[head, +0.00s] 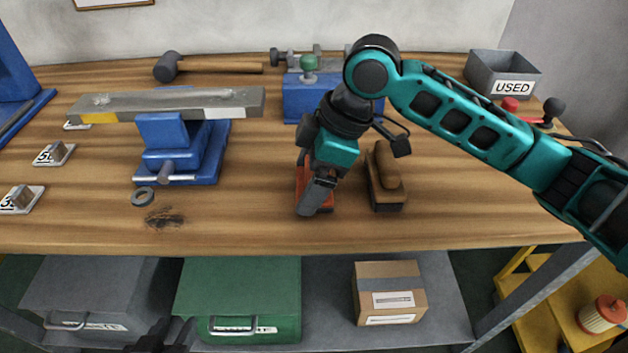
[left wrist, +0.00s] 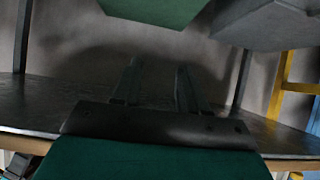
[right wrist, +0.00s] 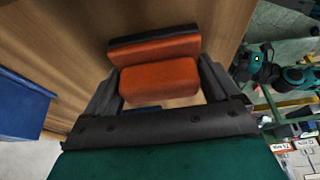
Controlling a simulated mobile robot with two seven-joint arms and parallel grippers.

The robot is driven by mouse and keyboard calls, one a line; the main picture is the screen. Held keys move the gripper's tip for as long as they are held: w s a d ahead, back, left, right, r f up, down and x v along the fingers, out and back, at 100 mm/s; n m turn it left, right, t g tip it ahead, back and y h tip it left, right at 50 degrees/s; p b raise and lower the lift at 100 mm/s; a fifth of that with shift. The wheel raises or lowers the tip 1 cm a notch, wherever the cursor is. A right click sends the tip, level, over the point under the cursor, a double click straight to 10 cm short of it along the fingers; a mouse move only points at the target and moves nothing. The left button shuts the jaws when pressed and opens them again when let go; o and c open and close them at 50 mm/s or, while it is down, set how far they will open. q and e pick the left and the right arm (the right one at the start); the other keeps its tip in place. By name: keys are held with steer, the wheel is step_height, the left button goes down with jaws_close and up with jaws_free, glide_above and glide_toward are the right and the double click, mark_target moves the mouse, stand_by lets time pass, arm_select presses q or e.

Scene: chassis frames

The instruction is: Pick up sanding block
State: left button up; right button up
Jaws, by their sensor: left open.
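The sanding block, taken here to be the orange-red block with a dark strip along one side, lies on the wooden workbench, partly hidden by my right gripper in the head view (head: 301,172). My right gripper (head: 318,196) points down over it. In the right wrist view, the sanding block (right wrist: 158,82) sits between the two fingers of the right gripper (right wrist: 159,72), with little room at its sides; the fingers look wide apart. My left gripper (left wrist: 157,82) is open and empty, low in front of the shelf under the bench; it is barely visible in the head view.
A brown brush-like block (head: 387,183) lies just right of the right gripper. A blue vise (head: 180,160) holding a grey bar stands left. A hammer (head: 205,66), a USED bin (head: 503,75) and a blue-based tool are farther back. Below are a green case (head: 240,285) and a carton (head: 388,290).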

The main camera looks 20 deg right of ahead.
steer(key=c, duration=0.4)
arm_select(q)
steer(key=shift+s+f, duration=0.3)
steer(key=shift+f, duration=0.05)
arm_select(e)
steer(key=shift+c, duration=0.4)
steer(key=shift+r, duration=0.15)
step_height(320, 180, up, 10)
steer(key=p, duration=0.3)
arm_select(q)
steer(key=shift+s+a+r+y+p, duration=0.2)
steer(key=shift+a+r+p, duration=0.3)
steer(key=shift+a+r, duration=0.05)
steer(key=shift+s+a+r+y+p, duration=0.15)
steer(key=shift+a+r+y+p, duration=0.05)
steer(key=shift+a+r+p, duration=0.3)
arm_select(e)
step_height(320, 180, up, 10)
